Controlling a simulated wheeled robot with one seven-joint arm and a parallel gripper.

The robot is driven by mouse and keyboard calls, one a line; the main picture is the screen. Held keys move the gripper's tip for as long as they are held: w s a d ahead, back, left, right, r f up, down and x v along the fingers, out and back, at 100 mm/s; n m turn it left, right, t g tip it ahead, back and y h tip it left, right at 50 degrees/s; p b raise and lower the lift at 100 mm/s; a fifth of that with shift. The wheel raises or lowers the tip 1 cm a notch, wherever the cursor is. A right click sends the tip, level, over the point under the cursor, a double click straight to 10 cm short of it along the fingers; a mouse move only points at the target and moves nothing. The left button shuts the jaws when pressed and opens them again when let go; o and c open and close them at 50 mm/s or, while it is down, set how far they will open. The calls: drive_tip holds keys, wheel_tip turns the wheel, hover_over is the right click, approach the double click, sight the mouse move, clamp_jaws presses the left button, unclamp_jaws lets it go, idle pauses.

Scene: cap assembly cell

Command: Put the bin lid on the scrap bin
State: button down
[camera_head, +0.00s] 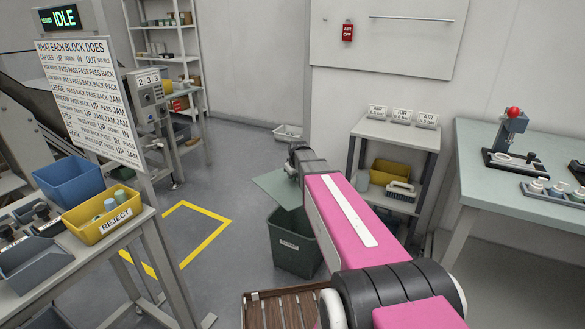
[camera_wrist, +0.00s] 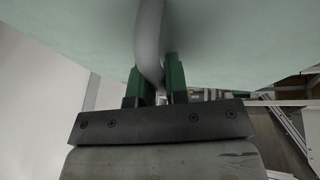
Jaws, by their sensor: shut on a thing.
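The bin lid (camera_head: 272,187) is a flat grey-green plate, held tilted above the scrap bin in the head view. In the wrist view the lid (camera_wrist: 230,40) fills the top of the picture, with a grey curved handle (camera_wrist: 149,40) on it. My gripper (camera_wrist: 156,85) has its green fingers shut on this handle. In the head view the gripper end is mostly hidden behind my pink arm. The scrap bin (camera_head: 290,252) is a dark green open bin with a white label, standing on the floor below the lid. The lid covers part of its opening from view.
A yellow floor outline (camera_head: 213,243) lies left of the bin. A wooden slatted platform (camera_head: 280,310) is in front of it. A table with a yellow reject bin (camera_head: 104,212) stands left. A shelf unit (camera_head: 395,135) and a workbench (camera_head: 540,150) stand right.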

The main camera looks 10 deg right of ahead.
drive_tip(key=w+d+f+n, duration=0.1)
drive_tip(key=w+f, duration=0.1)
drive_tip(key=f, duration=0.5)
drive_tip(key=w+d+f+n+y, duration=0.1)
drive_tip(key=w+d+f+n, duration=0.1)
drive_tip(key=f, duration=0.6)
drive_tip(key=w+d+f+n+y, duration=0.1)
drive_tip(key=w+f+n, duration=0.1)
drive_tip(key=f, duration=0.6)
drive_tip(key=shift+w+d+f, duration=0.15)
drive_tip(key=shift+w+d, duration=0.1)
drive_tip(key=shift+w, duration=0.1)
drive_tip(key=shift+f, duration=0.65)
drive_tip(key=c, duration=1.1)
unclamp_jaws()
drive_tip(key=shift+o, duration=0.2)
drive_tip(key=shift+r, duration=0.1)
